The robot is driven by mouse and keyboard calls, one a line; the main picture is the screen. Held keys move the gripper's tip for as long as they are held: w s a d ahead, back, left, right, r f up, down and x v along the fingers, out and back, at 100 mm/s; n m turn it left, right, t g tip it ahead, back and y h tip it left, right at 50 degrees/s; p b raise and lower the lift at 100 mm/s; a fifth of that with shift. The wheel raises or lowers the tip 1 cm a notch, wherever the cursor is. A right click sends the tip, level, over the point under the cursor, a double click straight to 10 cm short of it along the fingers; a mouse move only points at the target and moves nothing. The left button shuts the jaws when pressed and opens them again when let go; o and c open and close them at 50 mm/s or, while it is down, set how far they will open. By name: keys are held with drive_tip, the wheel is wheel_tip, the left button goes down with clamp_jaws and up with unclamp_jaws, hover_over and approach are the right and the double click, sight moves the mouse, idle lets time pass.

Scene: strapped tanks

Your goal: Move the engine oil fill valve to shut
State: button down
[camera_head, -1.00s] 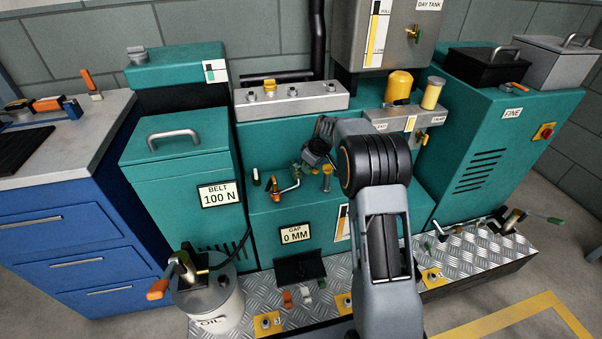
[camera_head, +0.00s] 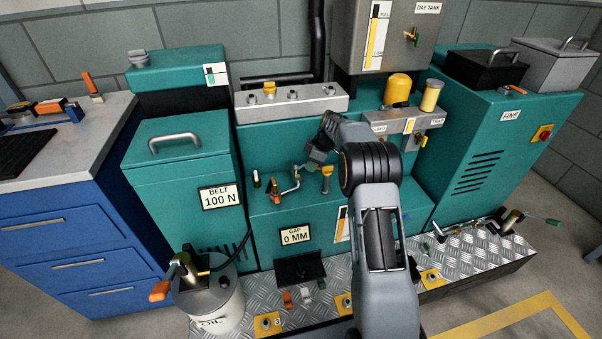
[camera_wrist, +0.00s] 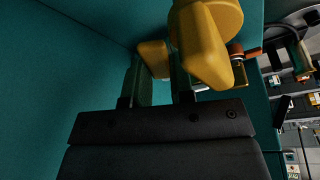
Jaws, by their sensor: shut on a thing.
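A yellow winged handle (camera_wrist: 205,45) fills the top of the wrist view, close to a teal wall. It seems to be the oil fill valve's handle, but I see no label on it. In the head view a small yellow-topped fitting (camera_head: 327,171) stands on the teal engine block (camera_head: 375,203), next to my gripper (camera_head: 309,167). The fingertips are too small there to make out, and my wrist hides part of the area behind.
A DAY TANK (camera_head: 398,45) and a yellow canister (camera_head: 398,88) stand behind to the right. An OIL bucket (camera_head: 213,300) stands at front left.

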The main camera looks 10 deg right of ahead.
drive_tip(key=shift+w+d+n+g+p, duration=0.2)
drive_tip(key=shift+w+n+g+p, duration=0.35)
drive_tip(key=shift+n, duration=0.65)
drive_tip(key=w+n+p, duration=0.1)
drive_tip(key=n+p, duration=0.1)
drive_tip(key=p, duration=0.1)
drive_tip(key=shift+w+r+g, duration=0.15)
drive_tip(key=shift+g, duration=0.1)
drive_tip(key=c, duration=0.9)
unclamp_jaws()
drive_tip(key=shift+d, duration=0.1)
